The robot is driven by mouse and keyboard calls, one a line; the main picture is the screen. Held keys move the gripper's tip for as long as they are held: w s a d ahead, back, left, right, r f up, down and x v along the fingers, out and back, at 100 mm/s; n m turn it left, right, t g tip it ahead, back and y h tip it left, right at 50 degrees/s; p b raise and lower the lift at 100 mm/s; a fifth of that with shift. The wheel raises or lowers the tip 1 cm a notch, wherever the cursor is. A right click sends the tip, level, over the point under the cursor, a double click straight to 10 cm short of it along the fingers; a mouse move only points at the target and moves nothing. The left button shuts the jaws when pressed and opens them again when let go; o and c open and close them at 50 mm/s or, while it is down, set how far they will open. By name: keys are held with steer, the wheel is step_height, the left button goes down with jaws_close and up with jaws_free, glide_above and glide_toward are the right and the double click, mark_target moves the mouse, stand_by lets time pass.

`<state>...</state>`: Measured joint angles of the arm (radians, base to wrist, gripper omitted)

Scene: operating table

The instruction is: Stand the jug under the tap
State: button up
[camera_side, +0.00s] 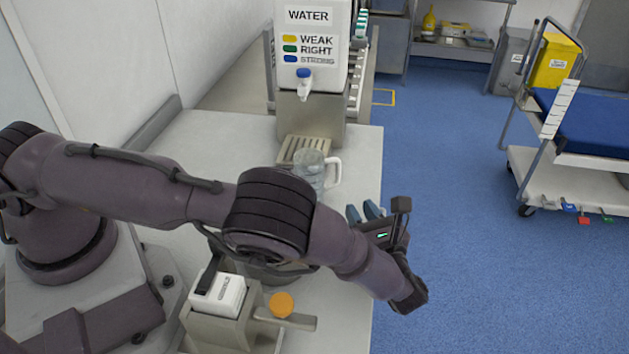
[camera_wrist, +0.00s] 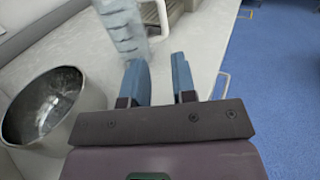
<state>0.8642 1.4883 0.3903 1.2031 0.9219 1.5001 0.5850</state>
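The clear jug (camera_side: 310,172) with a white handle stands upright on the pale table, at the front edge of the slatted drip tray (camera_side: 318,143). Whether its base overlaps the tray is hard to tell. The tap (camera_side: 304,84), white with a blue top, juts from the white water tank above and behind the jug. My gripper (camera_side: 363,211) is in front and to the right of the jug, over the table's right edge. In the wrist view, the blue fingers of my gripper (camera_wrist: 158,66) are apart and empty, with the jug (camera_wrist: 125,28) beyond them, slightly left.
A steel bowl (camera_wrist: 22,128) is left of my gripper in the wrist view. A white box (camera_side: 217,293) in a holder and an orange round thing (camera_side: 281,305) sit at the table's front. A trolley (camera_side: 590,125) stands at the far right; floor between is clear.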

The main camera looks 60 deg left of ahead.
mark_target(339, 172)
steer(key=x, duration=1.3)
steer(key=shift+w+d, duration=0.1)
steer(key=shift+w, duration=0.05)
steer(key=shift+c, duration=0.5)
jaws_close()
